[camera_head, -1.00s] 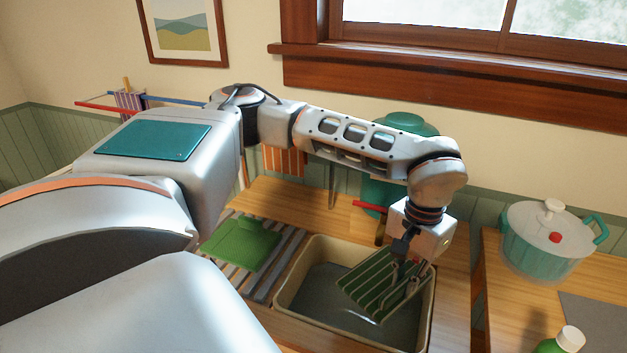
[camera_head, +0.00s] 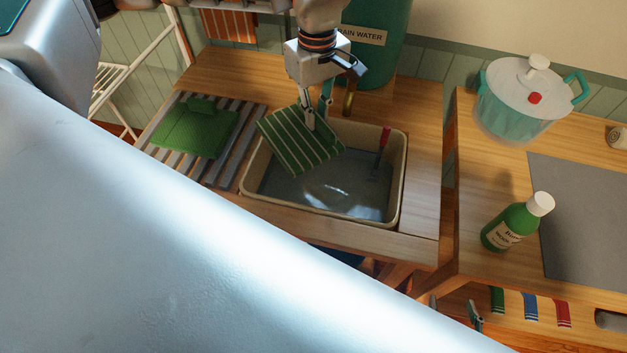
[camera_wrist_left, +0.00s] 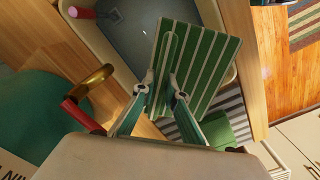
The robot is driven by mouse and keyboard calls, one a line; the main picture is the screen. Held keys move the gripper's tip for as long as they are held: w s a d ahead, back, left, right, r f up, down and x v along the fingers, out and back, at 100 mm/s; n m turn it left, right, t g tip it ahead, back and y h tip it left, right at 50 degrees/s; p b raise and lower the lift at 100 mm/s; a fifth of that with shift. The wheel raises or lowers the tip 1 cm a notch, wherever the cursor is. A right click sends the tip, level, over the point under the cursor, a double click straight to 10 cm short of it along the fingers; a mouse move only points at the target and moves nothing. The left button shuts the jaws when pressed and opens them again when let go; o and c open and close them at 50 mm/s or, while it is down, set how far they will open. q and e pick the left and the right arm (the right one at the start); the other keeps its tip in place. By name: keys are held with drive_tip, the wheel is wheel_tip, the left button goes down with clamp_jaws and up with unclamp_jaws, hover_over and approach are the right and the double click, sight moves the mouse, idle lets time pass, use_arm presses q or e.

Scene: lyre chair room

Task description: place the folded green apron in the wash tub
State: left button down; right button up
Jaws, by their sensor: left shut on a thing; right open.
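The folded green apron, seen as a green cloth with pale stripes (camera_head: 290,148), is held tilted over the left part of the wash tub (camera_head: 398,190). The tub is cream-rimmed and holds water. My left gripper (camera_head: 313,122) is shut on the cloth's edge. The left wrist view shows the striped cloth (camera_wrist_left: 205,65) between the gripper's fingers (camera_wrist_left: 158,90), with a thin loop on it and the tub (camera_wrist_left: 125,45) behind. The water directly under the cloth is hidden. My right gripper (camera_head: 455,308) is open and empty, low beside the right table's front edge.
A plain green folded cloth (camera_head: 195,130) lies on a slatted rack (camera_head: 240,145) left of the tub. A rain water barrel (camera_head: 375,65) with a brass tap stands behind. A red-handled tool (camera_head: 384,138) stands in the tub. A pot (camera_head: 520,105) and green bottle (camera_head: 512,225) stand right.

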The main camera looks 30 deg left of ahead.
use_arm(q)
drive_tip(key=n, duration=0.1)
drive_tip(key=f+n, duration=0.1)
drive_tip(key=n, duration=0.3)
drive_tip(key=shift+w+f+b, duration=0.3)
drive_tip(key=shift+w, duration=0.05)
drive_tip(key=shift+w+f+n, duration=0.15)
drive_tip(key=shift+f+n, duration=0.1)
drive_tip(key=shift+n, duration=0.95)
drive_tip(key=shift+f+n, duration=0.2)
drive_tip(key=shift+n, duration=0.4)
drive_tip(key=b, duration=0.1)
hover_over(318, 181)
wheel_tip(318, 181, down, 15)
drive_tip(key=shift+f+b, duration=0.5)
drive_tip(key=shift+f, duration=1.95)
drive_tip(key=c, duration=2)
unclamp_jaws()
drive_tip(key=shift+f, duration=0.1)
drive_tip(key=shift+c, duration=0.2)
